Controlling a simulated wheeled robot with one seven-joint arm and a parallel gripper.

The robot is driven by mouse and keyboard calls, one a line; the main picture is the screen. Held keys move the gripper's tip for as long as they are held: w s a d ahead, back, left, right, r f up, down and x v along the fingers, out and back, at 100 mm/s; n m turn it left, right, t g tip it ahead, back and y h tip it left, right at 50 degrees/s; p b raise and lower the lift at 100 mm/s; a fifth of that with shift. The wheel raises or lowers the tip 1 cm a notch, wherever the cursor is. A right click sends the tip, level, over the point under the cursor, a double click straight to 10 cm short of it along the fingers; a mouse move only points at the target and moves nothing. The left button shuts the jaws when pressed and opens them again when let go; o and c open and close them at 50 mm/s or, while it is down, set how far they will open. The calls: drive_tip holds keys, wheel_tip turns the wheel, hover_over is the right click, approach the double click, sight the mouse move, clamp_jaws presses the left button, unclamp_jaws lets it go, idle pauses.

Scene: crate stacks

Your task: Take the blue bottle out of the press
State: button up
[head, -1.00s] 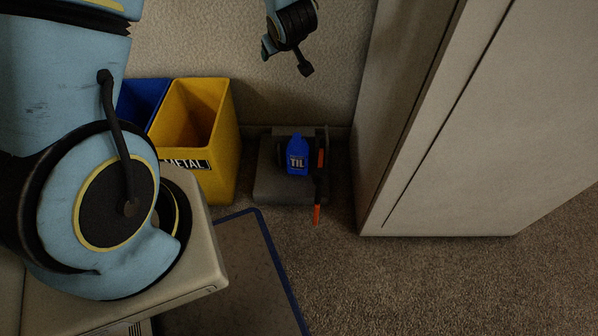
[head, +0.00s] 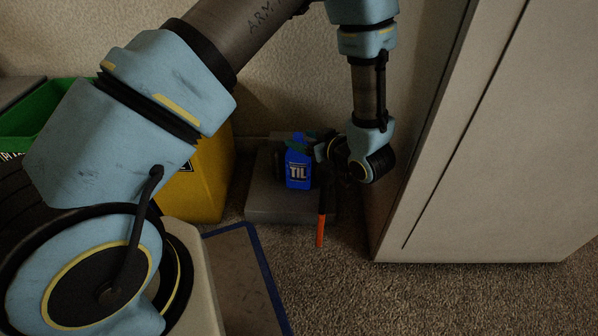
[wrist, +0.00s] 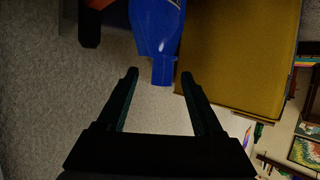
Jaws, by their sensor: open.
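The blue bottle (head: 298,175) with a "TIL" label stands on the press's grey base (head: 262,207) near the wall in the head view. The press has a lever with an orange handle (head: 320,230) at its front right. My gripper (head: 311,140) is at the bottle's top from the right, its fingers partly hidden. In the wrist view the bottle (wrist: 157,30) appears neck-down, its neck end between the tips of my open gripper (wrist: 159,75). I cannot tell whether the fingers touch it. Much of the press is hidden behind the bottle and arm.
A yellow bin (head: 207,190) stands left of the press, and a green bin (head: 45,115) farther left. A tall pale cabinet (head: 500,150) stands close on the right of my wrist. Carpet in front is clear, beside a blue-edged mat (head: 265,270).

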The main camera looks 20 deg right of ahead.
drive_tip(key=b+x, duration=0.1)
drive_tip(key=x, duration=0.1)
drive_tip(key=b+x, duration=0.2)
drive_tip(key=shift+w+a+f+b, duration=0.2)
drive_tip(key=shift+f+b, duration=0.1)
drive_tip(key=shift+f, duration=0.15)
drive_tip(key=shift+w, duration=0.4)
drive_tip(key=shift+r, duration=0.1)
drive_tip(key=shift+c, duration=0.2)
drive_tip(key=shift+a, duration=0.1)
drive_tip(key=c, duration=0.9)
drive_tip(key=shift+c, duration=0.2)
